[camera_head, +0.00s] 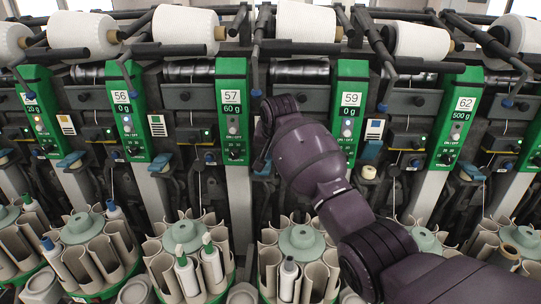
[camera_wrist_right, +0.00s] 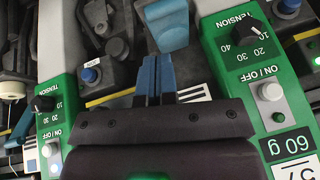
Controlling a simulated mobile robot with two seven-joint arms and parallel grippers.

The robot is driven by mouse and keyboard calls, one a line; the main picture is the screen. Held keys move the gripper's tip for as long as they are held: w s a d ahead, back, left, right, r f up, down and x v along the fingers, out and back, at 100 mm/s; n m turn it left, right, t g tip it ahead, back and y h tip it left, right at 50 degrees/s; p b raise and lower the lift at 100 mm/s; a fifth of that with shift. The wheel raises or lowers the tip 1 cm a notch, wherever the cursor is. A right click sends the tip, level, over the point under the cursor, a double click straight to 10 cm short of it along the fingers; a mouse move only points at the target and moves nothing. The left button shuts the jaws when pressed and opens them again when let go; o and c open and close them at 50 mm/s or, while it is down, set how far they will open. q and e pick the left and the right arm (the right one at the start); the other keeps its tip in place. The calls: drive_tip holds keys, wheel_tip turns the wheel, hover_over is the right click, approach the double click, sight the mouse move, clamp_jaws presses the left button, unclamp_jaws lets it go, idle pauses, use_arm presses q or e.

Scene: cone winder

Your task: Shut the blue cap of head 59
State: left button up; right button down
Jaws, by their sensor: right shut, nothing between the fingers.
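The green panel of head 59 (camera_head: 350,110) reads 59 and 0 g, just right of my right arm in the head view. Beside its lower right edge is a blue cap (camera_head: 370,150), which looks higher and more tilted up than neighbouring caps, above a pale round part. My right gripper is in front of the machine near the 57 panel; its fingers are hidden in the head view. In the wrist view its blue fingers (camera_wrist_right: 154,76) are shut and empty, pointing at a light-blue cap (camera_wrist_right: 166,25) beside the 57 panel. I cannot tell whether they touch. My left gripper is not in view.
The 57 panel (camera_head: 233,110), with knob and switch, stands close to my wrist; it also shows in the wrist view (camera_wrist_right: 262,75). Another blue cap (camera_head: 262,168) is right of it. Dark levers and white yarn cones (camera_head: 305,22) lie above, bobbin carousels (camera_head: 300,240) below.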

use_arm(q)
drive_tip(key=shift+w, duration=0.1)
use_arm(e)
drive_tip(key=shift+w+f, duration=0.1)
drive_tip(key=shift+w, duration=0.05)
